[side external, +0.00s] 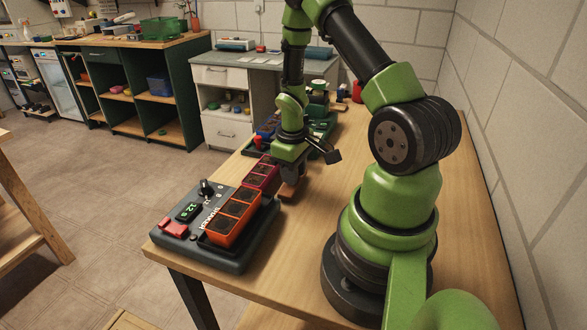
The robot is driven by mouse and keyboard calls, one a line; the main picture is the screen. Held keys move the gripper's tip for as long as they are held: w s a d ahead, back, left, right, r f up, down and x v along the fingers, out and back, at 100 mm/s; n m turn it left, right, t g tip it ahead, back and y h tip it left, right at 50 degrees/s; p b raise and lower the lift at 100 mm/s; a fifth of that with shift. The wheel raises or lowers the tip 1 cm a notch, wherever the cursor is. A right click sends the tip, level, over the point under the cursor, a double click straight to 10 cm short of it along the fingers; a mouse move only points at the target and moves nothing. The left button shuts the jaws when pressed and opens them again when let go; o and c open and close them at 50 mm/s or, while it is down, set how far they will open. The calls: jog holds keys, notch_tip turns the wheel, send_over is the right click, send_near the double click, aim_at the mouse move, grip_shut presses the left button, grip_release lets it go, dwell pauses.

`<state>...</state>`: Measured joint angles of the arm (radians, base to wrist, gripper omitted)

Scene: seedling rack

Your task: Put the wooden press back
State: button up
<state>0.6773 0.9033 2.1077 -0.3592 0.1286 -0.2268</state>
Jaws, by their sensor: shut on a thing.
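My gripper (293,172) is low over the wooden table, pointing down, just right of the dark red seedling tray. It is shut on a small brown block at its fingertips, which looks like the wooden press (289,190). The fingers hide much of the press. The press is at or close to the table top; I cannot tell whether it touches. No separate holder for the press can be made out.
The orange tray (234,216) of soil cells sits on a black device (212,250) with a green display, at the table's front left. The dark red tray (262,176) is behind it. The table right of the gripper is clear.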

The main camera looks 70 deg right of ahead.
jog(key=shift+f, duration=0.2)
jog(key=o, duration=0.9)
jog(key=shift+r, duration=0.1)
jog(key=r, duration=1)
jog(key=shift+a, duration=0.25)
jog(key=s+a+r+t, duration=0.2)
jog(key=a+r, duration=0.4)
jog(key=s+a+r+m+t+y, duration=0.1)
jog(key=s+a+r+t, duration=0.1)
jog(key=a+r, duration=0.4)
jog(key=s+a+r+m+t+y, duration=0.1)
jog(key=s+a+r+t, duration=0.1)
jog(key=a+r, duration=0.4)
jog(key=shift+a+r+t, duration=0.25)
jog(key=shift+a+t, duration=0.25)
jog(key=shift+a, duration=0.2)
